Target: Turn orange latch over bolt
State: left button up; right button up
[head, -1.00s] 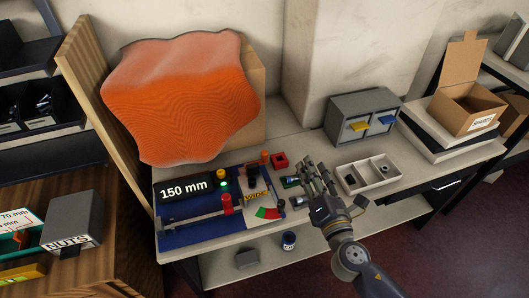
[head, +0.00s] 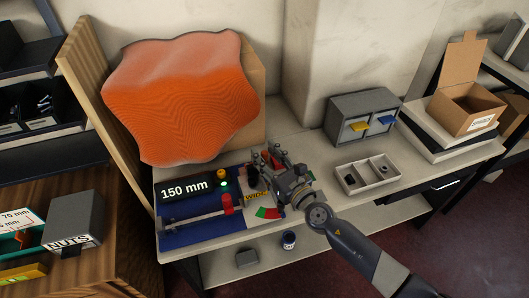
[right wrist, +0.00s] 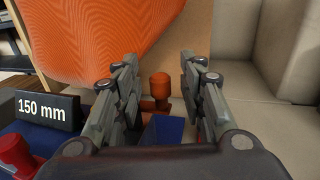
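In the right wrist view an orange knob (right wrist: 160,86) stands upright on a small orange-brown base, which I take to be the latch. My right gripper (right wrist: 160,78) is open, its fingers apart on either side of the knob in the picture; no contact shows. In the head view this gripper (head: 268,158) is over the back right of the blue fixture board (head: 185,238) and covers the knob's spot. I cannot make out the bolt. My left gripper is not in view.
A "150 mm" display (head: 186,188) and a red knob (head: 227,203) are to the left. A large orange wavy panel (head: 180,100) stands close behind. A divided tray (head: 368,175) and grey drawer cabinet (head: 363,114) are to the right. Bare tabletop lies between.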

jog(key=shift+w+a, duration=0.3)
jog(key=shift+w, duration=0.15)
grip_shut()
